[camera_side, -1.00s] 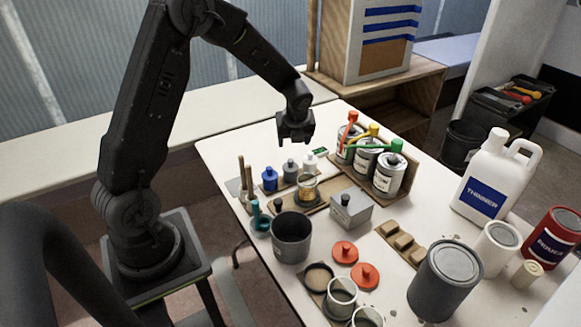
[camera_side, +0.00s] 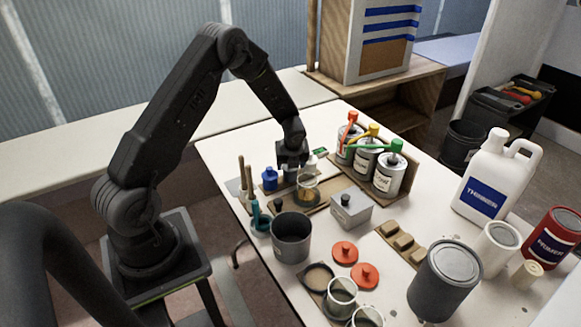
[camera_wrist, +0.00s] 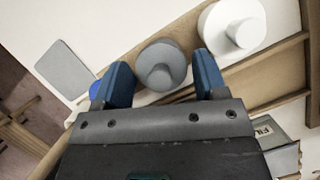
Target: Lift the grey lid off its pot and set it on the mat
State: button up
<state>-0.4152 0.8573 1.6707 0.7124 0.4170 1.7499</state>
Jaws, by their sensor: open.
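The grey lid (camera_wrist: 160,68) with its round knob shows from above in the wrist view, between my fingers. It sits on its small grey pot (camera_side: 290,174), which stands between a blue pot (camera_side: 269,179) and a white pot (camera_side: 311,164). My gripper (camera_side: 291,163) is open and pointing down at the grey pot, with one blue fingertip on each side of the lid in the wrist view (camera_wrist: 162,78). I cannot tell whether the fingers touch it. A flat grey square, apparently the mat (camera_wrist: 65,70), lies bare on the white table to the left.
A glass jar (camera_side: 307,188) with amber contents stands close in front of the pots. A grey box with a black knob (camera_side: 350,210) and a dark grey can (camera_side: 291,237) are nearer. Brushes (camera_side: 242,178) stand left of the blue pot. Paint tins (camera_side: 388,174) stand right.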

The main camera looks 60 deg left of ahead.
jog(key=shift+a+f, duration=0.1)
jog(key=shift+f, duration=0.15)
jog(key=shift+c, duration=0.4)
jog(key=c, duration=0.5)
jog(key=shift+r, duration=0.15)
jog(key=shift+c, duration=0.2)
